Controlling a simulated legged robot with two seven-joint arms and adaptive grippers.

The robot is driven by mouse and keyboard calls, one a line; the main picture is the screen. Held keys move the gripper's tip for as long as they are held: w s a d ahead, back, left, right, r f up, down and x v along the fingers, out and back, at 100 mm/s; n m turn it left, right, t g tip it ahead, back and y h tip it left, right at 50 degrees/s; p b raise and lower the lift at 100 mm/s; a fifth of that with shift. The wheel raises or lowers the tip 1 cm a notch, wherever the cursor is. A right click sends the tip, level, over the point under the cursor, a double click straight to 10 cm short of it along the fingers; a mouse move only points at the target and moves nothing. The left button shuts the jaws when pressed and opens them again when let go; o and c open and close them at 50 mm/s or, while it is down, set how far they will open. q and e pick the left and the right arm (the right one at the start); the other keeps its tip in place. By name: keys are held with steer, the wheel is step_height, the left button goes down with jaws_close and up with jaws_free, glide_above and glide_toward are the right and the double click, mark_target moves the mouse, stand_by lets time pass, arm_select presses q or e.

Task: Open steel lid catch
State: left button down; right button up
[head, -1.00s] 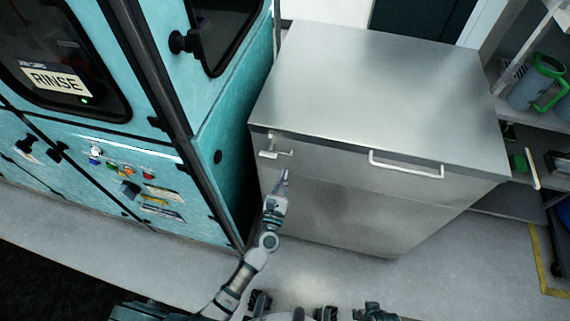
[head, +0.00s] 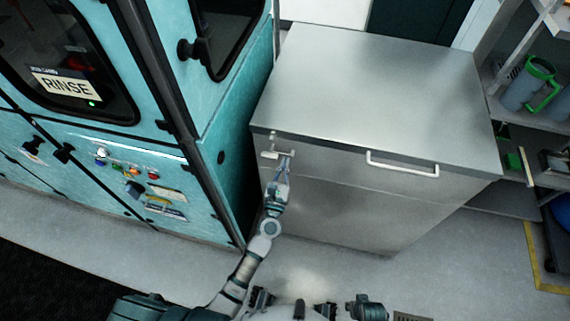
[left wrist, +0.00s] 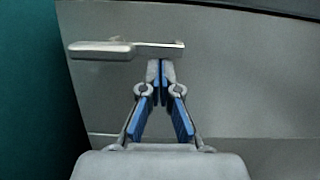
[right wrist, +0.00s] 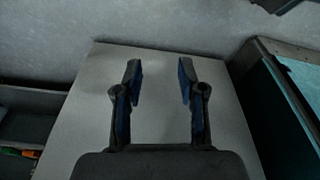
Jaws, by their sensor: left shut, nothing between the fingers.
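The steel lid catch (head: 276,150) is a small pale lever on the front left of the steel cabinet (head: 400,75), just under the edge of its lid. In the left wrist view the catch (left wrist: 105,49) lies level, with a thick grip on the left and a thin bar to the right. My left gripper (head: 285,166) is shut and empty. Its fingertips (left wrist: 161,64) are just below the thin bar; I cannot tell whether they touch it. My right gripper (right wrist: 160,78) is open and empty in the right wrist view, pointing toward a flat grey surface.
A white bar handle (head: 402,165) is on the cabinet front, right of the catch. A teal rinse machine (head: 230,110) stands close on the left. A shelf with a green-handled jug (head: 530,85) is on the right. Floor in front is clear.

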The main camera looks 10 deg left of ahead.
arm_select(q)
steer(key=r+n, duration=0.1)
steer(key=n+y, duration=0.1)
steer(key=shift+d+r+n, duration=0.2)
steer(key=shift+r+n, duration=0.1)
steer(key=shift+r, duration=0.05)
arm_select(e)
steer(key=shift+f, duration=0.2)
arm_select(q)
steer(key=shift+f, duration=0.1)
arm_select(e)
steer(key=shift+r, duration=0.1)
